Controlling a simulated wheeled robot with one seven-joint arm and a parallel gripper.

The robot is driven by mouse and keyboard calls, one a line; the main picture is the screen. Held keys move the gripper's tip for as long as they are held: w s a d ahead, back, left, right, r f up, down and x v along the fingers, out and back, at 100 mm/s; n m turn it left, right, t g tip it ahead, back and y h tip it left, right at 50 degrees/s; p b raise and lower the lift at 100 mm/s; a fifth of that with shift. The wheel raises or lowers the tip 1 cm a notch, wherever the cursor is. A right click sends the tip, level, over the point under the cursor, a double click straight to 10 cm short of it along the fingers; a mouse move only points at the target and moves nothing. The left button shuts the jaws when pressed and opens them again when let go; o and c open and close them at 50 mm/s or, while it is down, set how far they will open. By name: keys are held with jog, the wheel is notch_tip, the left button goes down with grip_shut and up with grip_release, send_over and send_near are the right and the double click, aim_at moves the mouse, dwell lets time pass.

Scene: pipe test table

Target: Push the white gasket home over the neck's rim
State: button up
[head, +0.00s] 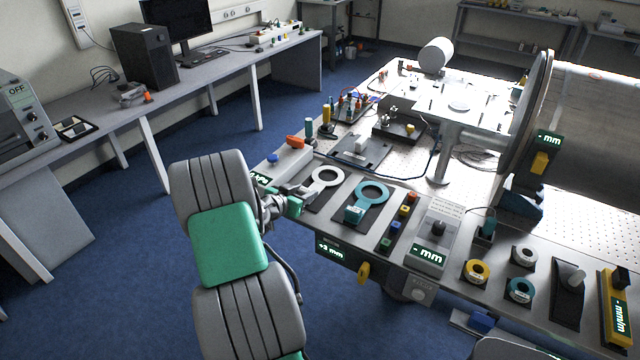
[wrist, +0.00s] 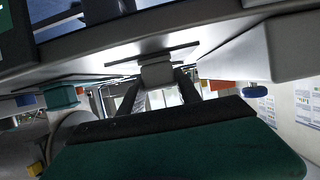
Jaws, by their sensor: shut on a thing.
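The white gasket (head: 325,176) is a flat ring at the left end of the near bench, lying over a dark pad. My gripper (head: 300,193) is at its lower left side, where a tab would be. In the wrist view my two dark fingers (wrist: 161,90) are closed on a pale grey block (wrist: 156,74), which looks like the gasket's tab, just against a flat dark plate edge (wrist: 150,58). I cannot tell whether the gasket is lifted off the pad. I cannot clearly make out the neck and its rim.
A teal ring (head: 372,192) lies on its own dark pad close to the right. Small coloured blocks (head: 398,222) and a grey box with a knob (head: 437,236) stand beyond it. A large flanged pipe (head: 529,115) rises at the right. An orange-topped item (head: 295,142) is behind my gripper.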

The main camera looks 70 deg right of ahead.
grip_shut()
jog(key=shift+r, duration=0.1)
jog(key=shift+r, duration=0.3)
notch_tip(320, 180, up, 3)
jog(key=shift+a+f+b, duration=0.1)
jog(key=shift+f+b, duration=0.05)
jog(key=shift+b, duration=0.3)
jog(key=s+a+r+b, duration=0.3)
jog(key=a+r, duration=0.6)
jog(key=a, duration=0.4)
jog(key=shift+a+r+b, duration=0.25)
jog(key=shift+b, duration=0.05)
